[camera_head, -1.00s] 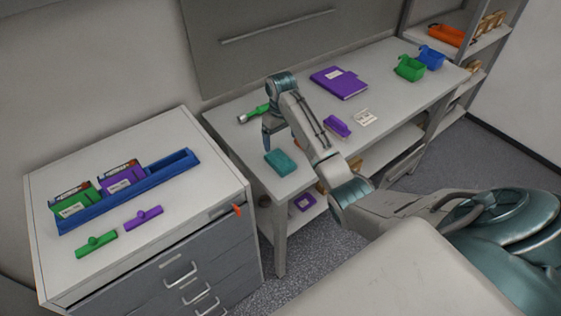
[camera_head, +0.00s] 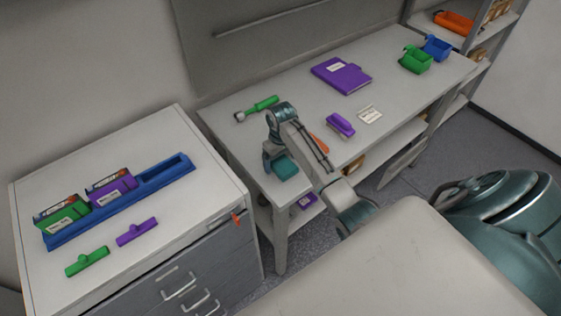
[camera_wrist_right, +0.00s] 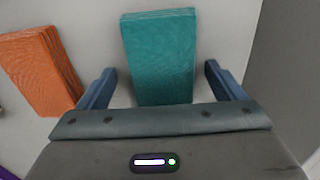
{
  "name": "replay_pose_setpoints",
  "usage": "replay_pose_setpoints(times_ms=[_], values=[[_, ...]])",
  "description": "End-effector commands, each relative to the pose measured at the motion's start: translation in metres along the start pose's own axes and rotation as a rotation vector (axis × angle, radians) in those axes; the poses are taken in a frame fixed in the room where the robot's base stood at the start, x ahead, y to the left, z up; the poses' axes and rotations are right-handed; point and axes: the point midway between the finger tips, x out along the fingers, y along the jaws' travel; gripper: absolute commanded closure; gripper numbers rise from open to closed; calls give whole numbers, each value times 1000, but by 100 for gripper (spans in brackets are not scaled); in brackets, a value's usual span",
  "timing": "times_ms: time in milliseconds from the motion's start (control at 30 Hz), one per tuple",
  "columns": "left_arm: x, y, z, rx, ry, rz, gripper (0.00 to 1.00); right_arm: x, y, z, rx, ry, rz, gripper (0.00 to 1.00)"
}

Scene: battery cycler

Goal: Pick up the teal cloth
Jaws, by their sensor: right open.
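The teal cloth (camera_head: 286,168) is a folded, flat rectangle on the near left end of the grey table. In the right wrist view the teal cloth (camera_wrist_right: 160,55) lies ahead of and partly between the two blue fingers. My right gripper (camera_head: 272,160) is over the cloth's left side in the head view. In the right wrist view the right gripper (camera_wrist_right: 166,88) is open and empty, one finger on each side of the cloth. The gripper body hides the cloth's near end. My left gripper is out of view.
A folded orange cloth (camera_wrist_right: 38,70) lies left of the teal one in the wrist view. On the table (camera_head: 300,110) are a green-handled tool (camera_head: 258,108), a purple folder (camera_head: 341,76), a purple block (camera_head: 340,124) and a card (camera_head: 370,114). A drawer cabinet (camera_head: 130,265) stands left.

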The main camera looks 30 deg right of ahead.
Motion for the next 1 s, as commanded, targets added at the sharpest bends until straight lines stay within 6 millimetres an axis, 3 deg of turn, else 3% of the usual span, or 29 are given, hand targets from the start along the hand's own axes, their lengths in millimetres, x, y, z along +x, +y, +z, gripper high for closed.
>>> replay_pose_setpoints(times_ms=[67,300,667,1000], values=[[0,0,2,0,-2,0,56,0,0,0,0,0,0,13],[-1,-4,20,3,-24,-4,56,0,0,0,0,-1,0,59],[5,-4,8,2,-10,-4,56,-6,0,0,0,0,0,59],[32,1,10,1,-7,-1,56,-74,1,-1,0,5,3,59]])
